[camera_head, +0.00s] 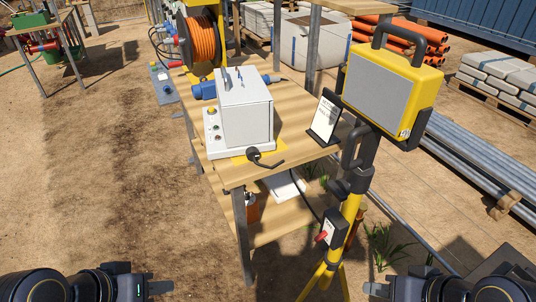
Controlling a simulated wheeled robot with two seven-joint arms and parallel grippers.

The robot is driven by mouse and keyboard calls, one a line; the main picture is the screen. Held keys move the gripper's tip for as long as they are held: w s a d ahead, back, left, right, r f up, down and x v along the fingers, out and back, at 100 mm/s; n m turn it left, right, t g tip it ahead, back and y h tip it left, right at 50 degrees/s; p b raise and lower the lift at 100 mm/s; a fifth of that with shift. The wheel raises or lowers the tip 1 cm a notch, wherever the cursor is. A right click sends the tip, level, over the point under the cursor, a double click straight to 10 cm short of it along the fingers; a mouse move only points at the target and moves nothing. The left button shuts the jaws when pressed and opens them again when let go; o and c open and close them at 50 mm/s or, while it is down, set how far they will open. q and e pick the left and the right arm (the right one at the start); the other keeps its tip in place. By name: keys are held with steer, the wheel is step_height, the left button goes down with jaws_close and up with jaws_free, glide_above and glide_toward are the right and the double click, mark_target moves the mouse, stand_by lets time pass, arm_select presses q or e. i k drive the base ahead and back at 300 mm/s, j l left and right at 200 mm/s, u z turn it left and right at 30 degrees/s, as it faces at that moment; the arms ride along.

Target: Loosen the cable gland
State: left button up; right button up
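A white control box (245,110) stands on a wooden bench (300,148). At the lower front edge of its base is a black round fitting with a short bent black piece (262,159), which looks like the cable gland and its cable. Its thread and nut are too small to make out. My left gripper (160,288) is low at the bottom left, well away from the bench. My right gripper (376,289) is low at the bottom right, beyond the yellow tripod. Both grippers look empty, and neither touches anything. Their finger gaps cannot be made out.
A yellow work light (388,85) on a yellow tripod (340,235) stands at the bench's right front. A blue connector (204,90) and orange cable reel (203,40) are behind.

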mark_target(251, 151)
steer(key=i+j+z, duration=0.1)
steer(key=z, duration=0.35)
steer(key=j+z, duration=0.2)
steer(key=z, duration=0.2)
steer(key=j+z, duration=0.15)
steer(key=z, duration=0.3)
steer(key=j+z, duration=0.2)
steer(key=j, duration=0.35)
steer(key=j+z, duration=0.2)
steer(key=j, duration=0.4)
steer(key=j+z, duration=0.2)
steer(key=j, duration=0.35)
steer(key=k+j+z, duration=0.2)
steer(key=j, duration=0.35)
steer(key=k+j, duration=0.1)
steer(key=j, duration=0.4)
steer(key=k+j, duration=0.1)
steer(key=j, duration=0.4)
